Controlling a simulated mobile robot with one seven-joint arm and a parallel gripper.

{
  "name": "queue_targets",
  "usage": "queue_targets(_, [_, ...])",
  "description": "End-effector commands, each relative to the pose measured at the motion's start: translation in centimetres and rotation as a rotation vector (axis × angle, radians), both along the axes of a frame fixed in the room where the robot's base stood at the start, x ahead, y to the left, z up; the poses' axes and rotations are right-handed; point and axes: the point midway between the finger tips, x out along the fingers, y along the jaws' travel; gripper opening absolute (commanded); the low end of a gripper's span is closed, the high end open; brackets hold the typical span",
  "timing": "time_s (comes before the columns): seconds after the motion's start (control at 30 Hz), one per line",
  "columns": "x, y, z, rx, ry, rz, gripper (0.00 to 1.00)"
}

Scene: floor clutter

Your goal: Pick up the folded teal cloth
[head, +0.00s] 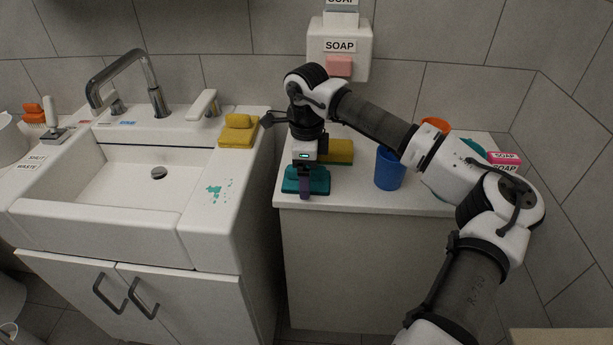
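The folded teal cloth (321,183) lies on the white counter right of the sink, near the counter's front left corner. My gripper (305,194) points down over the middle of the cloth and hides part of it. Its fingers are at the cloth or just above it. I see the fingers edge-on, so I cannot tell whether they are apart or closed, or whether they touch the cloth.
A yellow folded cloth or sponge (341,153) lies just behind the teal cloth. A blue cup (389,170) stands to the right. Behind my arm are an orange item (435,124) and a pink soap box (504,158). The sink (130,180) is left, across a gap.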

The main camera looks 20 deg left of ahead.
Motion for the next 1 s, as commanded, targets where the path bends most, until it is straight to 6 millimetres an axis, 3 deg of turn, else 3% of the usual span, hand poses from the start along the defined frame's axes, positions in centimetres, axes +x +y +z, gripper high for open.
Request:
queue_targets(0.3, [-0.02, 0.04, -0.57, 0.001, -0.001, 0.0, 0.88])
queue_targets(0.7, [-0.01, 0.05, -0.53, 0.001, -0.001, 0.0, 0.38])
queue_targets(1.0, [0.02, 0.04, -0.09, 0.001, -0.002, 0.0, 0.37])
